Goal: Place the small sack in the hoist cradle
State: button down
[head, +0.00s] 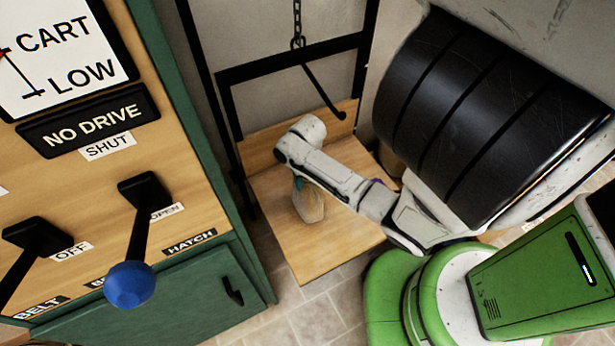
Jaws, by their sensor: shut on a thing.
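The small sack (310,206) is pale tan and hangs or stands roughly upright under the end of my arm. My gripper (299,184) is shut on the sack's top; its fingers are mostly hidden by my wrist. The hoist cradle has a wooden platform (325,262), a wooden back board and a black metal frame hung from a chain (297,25). The sack is seen over the platform's left part. I cannot tell whether its bottom touches the boards.
On the left is a wooden panel with a blue-knobbed lever (130,285), a black-handled lever (35,237) and a "NO DRIVE" sign (88,121). Below it is a green hatch door (160,305). Pale floor tiles (315,318) show in front of the cradle.

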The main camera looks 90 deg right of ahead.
jog(key=shift+c, duration=1.3)
grip_release()
notch_tip(320, 180, up, 12)
jog(key=shift+p, duration=1.1)
